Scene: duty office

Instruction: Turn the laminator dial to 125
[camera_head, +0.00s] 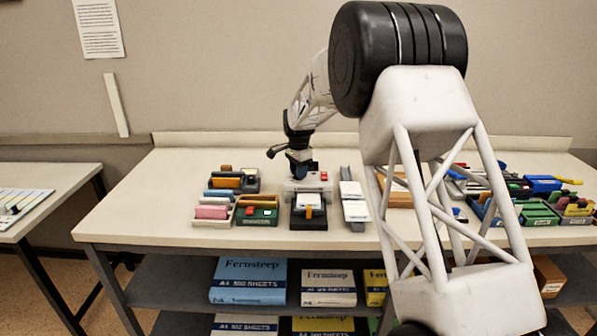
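A light grey device with a small red part, apparently the laminator (318,187), stands on the bench in the middle of the view. My gripper (300,172) points down right at its top left side. The fingertips are small and dark here, and I cannot tell whether they touch the device or are open or shut. The dial and its numbers cannot be made out; the gripper may be covering the dial.
A black device with a white label (309,213) stands just in front. A pink-and-cream tray (212,213) and a green box (257,212) are left of it. A grey strip-shaped device (352,202) is to the right. Coloured trays (541,212) crowd the right end. The bench's left end is clear.

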